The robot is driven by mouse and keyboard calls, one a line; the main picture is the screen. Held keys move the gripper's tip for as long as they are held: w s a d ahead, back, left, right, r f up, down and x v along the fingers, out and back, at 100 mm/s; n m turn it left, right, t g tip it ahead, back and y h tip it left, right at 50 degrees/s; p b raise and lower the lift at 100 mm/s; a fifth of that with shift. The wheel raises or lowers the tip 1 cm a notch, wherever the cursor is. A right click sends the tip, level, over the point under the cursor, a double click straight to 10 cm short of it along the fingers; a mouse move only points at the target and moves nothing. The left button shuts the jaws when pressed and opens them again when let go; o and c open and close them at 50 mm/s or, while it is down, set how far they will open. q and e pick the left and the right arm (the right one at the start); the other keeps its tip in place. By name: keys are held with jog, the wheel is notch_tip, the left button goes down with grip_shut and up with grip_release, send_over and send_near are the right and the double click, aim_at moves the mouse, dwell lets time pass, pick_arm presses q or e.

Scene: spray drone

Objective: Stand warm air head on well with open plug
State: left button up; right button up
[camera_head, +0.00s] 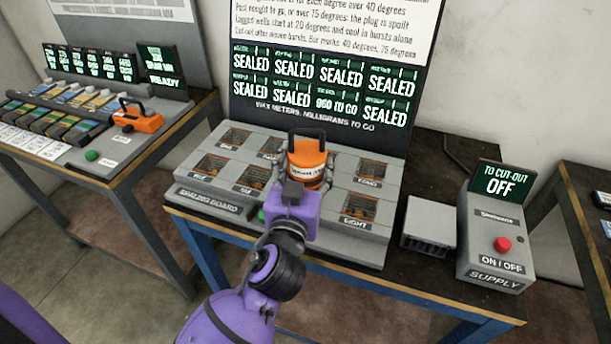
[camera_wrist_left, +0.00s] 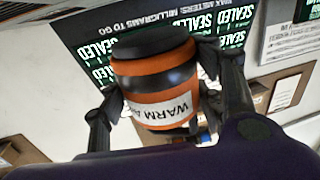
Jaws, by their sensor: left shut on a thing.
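The warm air head (camera_head: 307,160) is an orange cylinder with dark bands, a dark handle on top and a white label. It is over the middle of the grey sealing board (camera_head: 215,200). My left gripper (camera_head: 303,178) is shut on it from the front, one finger on each side. The left wrist view also shows the head (camera_wrist_left: 155,85) between the fingers (camera_wrist_left: 170,100). I cannot tell whether its base touches the board. The wells around it show orange windows; the head and gripper hide the wells in the middle. My right gripper is not in view.
The meter panel (camera_head: 320,85) reads SEALED in several cells and "960 TO GO" in one lower cell. The supply box (camera_head: 495,240) with a red button stands right, its screen reading OFF. A grey block (camera_head: 428,228) sits between. Another bench (camera_head: 120,150) holds an orange tool (camera_head: 138,120).

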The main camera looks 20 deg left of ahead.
pick_arm(q)
jog(key=shift+w+a+f, duration=0.2)
jog(key=shift+w+f, duration=0.2)
jog(key=shift+f, duration=0.05)
jog(key=f, duration=0.3)
jog(key=shift+w+a+f+b, duration=0.1)
jog(key=shift+w+f+b, duration=0.15)
jog(key=shift+b, duration=0.15)
jog(key=shift+f, duration=0.25)
jog(key=o, duration=1.3)
jog(key=shift+f, duration=0.1)
jog(key=shift+c, duration=0.2)
jog(key=o, duration=0.3)
jog(key=shift+o, duration=0.4)
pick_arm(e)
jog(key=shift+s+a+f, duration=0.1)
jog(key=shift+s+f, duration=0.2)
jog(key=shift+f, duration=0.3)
